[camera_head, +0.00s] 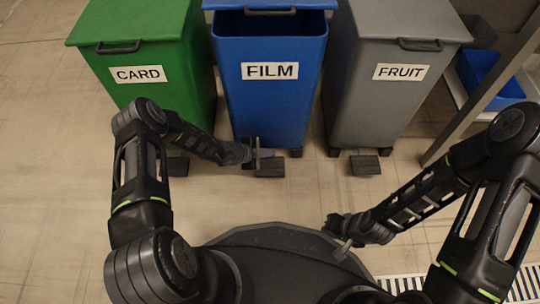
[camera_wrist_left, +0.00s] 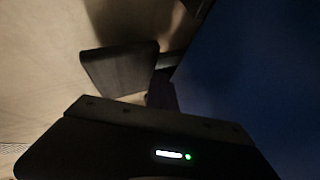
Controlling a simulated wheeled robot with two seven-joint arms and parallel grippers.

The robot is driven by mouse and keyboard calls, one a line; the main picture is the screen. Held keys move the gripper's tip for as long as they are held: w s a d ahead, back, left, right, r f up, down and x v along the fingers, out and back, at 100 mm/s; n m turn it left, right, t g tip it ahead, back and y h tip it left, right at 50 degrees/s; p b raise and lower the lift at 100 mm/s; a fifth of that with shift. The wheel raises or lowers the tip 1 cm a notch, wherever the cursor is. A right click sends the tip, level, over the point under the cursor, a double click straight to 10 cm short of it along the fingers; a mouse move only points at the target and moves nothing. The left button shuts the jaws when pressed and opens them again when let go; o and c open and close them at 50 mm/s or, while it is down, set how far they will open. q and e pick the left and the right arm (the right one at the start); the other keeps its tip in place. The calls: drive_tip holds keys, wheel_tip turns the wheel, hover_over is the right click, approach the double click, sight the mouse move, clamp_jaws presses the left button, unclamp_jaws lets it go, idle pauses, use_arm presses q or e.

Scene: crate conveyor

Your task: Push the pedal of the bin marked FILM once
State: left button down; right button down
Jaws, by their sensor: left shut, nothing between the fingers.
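The blue bin marked FILM (camera_head: 270,100) stands in the middle of the row. Its lid (camera_head: 270,4) is tilted up and the dark inside shows below it. Its dark pedal (camera_head: 270,168) sits low at the front. My left gripper (camera_head: 262,153) is shut and empty, with its tips right at the pedal; whether they touch it I cannot tell. The left wrist view shows a dark pedal plate (camera_wrist_left: 120,68) beside the blue bin wall (camera_wrist_left: 245,90); the fingers are too dark to make out there. My right gripper (camera_head: 343,248) is low, away from the bins; its jaws are unclear.
A green bin marked CARD (camera_head: 145,95) stands left and a grey bin marked FRUIT (camera_head: 385,95) right, both with lids down. Their pedals (camera_head: 178,166) and (camera_head: 365,165) flank the FILM pedal. A metal post (camera_head: 480,100) and blue crate (camera_head: 490,78) are at right. Floor left is clear.

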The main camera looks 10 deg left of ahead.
use_arm(q)
drive_tip(key=shift+s+f+b, duration=0.2)
drive_tip(key=shift+s+f, duration=0.1)
drive_tip(key=shift+f, duration=0.25)
drive_tip(key=shift+s+f+b, duration=0.2)
drive_tip(key=shift+s+f, duration=0.05)
drive_tip(key=shift+f, duration=0.25)
drive_tip(key=shift+r, duration=0.1)
idle(0.3)
drive_tip(key=shift+s+r+p, duration=0.15)
drive_tip(key=shift+r+p, duration=0.8)
drive_tip(key=shift+p, duration=0.15)
drive_tip(key=shift+r+p, duration=0.5)
drive_tip(key=shift+r, duration=0.4)
drive_tip(key=shift+w+r, duration=0.1)
drive_tip(key=shift+w, duration=0.1)
